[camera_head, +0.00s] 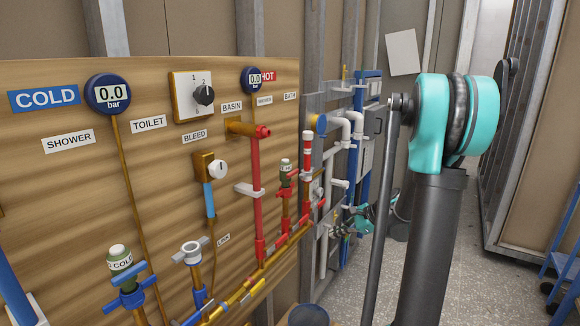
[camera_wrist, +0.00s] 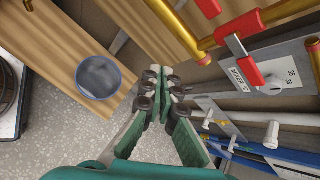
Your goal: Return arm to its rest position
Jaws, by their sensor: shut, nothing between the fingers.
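My gripper (camera_wrist: 165,78) shows in the wrist view with its green fingers drawn together. The dark pads meet and nothing is held between them. It points toward the wooden boards and is apart from the pipes. In the head view my arm, with a large teal joint and a dark link, stands at the right. A small teal and dark shape (camera_head: 352,222) sits by the pipes behind it; I cannot tell for sure whether it is my gripper.
A wooden panel (camera_head: 70,190) carries gauges, valves and red pipe (camera_head: 256,190). Grey and blue pipes (camera_head: 358,130) stand beyond. The wrist view shows a round grey-blue container (camera_wrist: 98,77) and a mixer plate (camera_wrist: 265,80) close to my gripper. Speckled floor (camera_head: 470,270) is open at right.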

